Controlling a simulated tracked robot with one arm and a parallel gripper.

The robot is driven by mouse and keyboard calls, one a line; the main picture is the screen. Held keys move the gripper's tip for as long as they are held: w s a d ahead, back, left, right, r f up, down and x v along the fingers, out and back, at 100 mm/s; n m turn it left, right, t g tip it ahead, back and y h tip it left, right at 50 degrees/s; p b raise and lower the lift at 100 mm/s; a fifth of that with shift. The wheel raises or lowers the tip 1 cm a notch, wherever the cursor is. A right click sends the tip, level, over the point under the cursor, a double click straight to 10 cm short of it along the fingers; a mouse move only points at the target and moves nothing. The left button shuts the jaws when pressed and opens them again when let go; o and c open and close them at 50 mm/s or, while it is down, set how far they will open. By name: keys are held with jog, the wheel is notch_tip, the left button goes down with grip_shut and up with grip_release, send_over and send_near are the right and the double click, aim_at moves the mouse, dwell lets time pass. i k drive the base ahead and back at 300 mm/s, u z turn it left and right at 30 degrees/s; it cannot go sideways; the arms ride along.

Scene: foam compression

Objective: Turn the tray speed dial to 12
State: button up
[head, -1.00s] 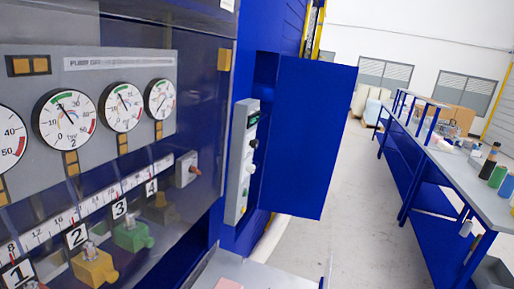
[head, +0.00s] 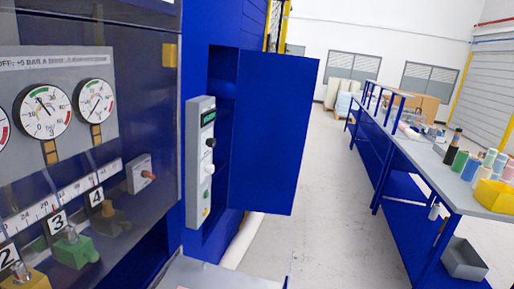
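A narrow grey control box (head: 199,160) stands upright on the blue cabinet, right of the gauge panel, in the head view. It carries a small dark display with green digits (head: 208,118), too small to read. Below the display is a black knob (head: 211,142), and below that a white knob (head: 210,169). I cannot tell from markings which knob is the tray speed dial. My gripper is not in view.
An open blue door (head: 275,130) stands right of the box. Left are gauges (head: 42,110) and numbered valves (head: 77,248). A grey ledge (head: 215,275) lies below. A long blue workbench (head: 430,165) with bottles and a yellow bin stands right; floor between is clear.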

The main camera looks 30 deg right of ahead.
aim_at(211, 142)
jog(key=z, duration=2.4)
jog(key=i, duration=2.2)
jog(key=u, duration=2.6)
jog(key=i, duration=0.15)
jog(key=u, duration=0.85)
